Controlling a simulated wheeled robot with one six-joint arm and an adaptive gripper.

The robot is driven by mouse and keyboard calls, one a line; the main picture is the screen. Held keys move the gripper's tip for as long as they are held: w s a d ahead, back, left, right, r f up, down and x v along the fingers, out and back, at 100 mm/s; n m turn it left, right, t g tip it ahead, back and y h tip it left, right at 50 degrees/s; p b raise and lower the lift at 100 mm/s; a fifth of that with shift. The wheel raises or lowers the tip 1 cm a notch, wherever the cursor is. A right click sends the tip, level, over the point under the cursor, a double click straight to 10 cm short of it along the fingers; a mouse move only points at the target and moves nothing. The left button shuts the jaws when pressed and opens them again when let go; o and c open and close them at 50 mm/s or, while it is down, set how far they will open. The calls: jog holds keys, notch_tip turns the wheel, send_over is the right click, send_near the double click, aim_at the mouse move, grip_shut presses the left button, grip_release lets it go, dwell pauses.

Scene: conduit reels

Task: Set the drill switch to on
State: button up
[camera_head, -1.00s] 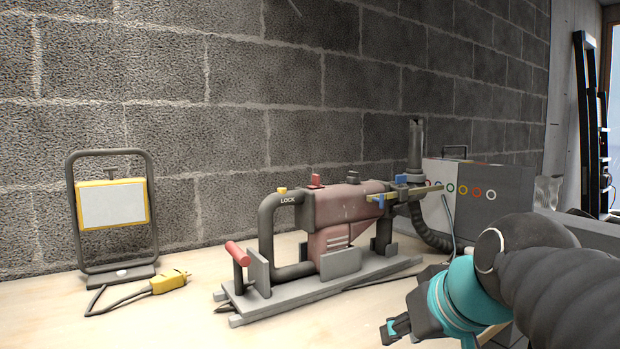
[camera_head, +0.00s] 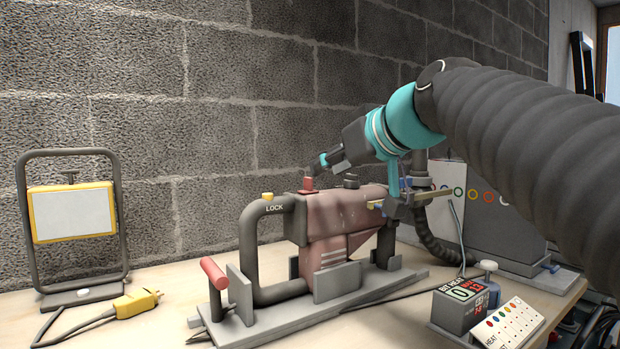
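The drill (camera_head: 335,215) is a dull red body with a dark loop handle (camera_head: 251,250), lying in a grey cradle on the bench. A small red switch-like part (camera_head: 308,184) stands on top of the drill near the handle. A yellow button (camera_head: 267,196) sits on the handle above the word LOCK. My gripper (camera_head: 322,163) reaches in from the upper right, and its dark fingertips are just above the red part. I cannot tell whether they touch it or how far apart they are. The switch's marking is not readable.
A work lamp (camera_head: 74,213) and a yellow plug (camera_head: 138,303) are at the left. A display box (camera_head: 460,305) marked BIT HEAT and a card with coloured dots (camera_head: 512,322) are at the front right. A grey case (camera_head: 500,222) stands behind my arm. A block wall backs the bench.

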aim_at(308, 178)
jog(key=x, duration=0.8)
grip_shut()
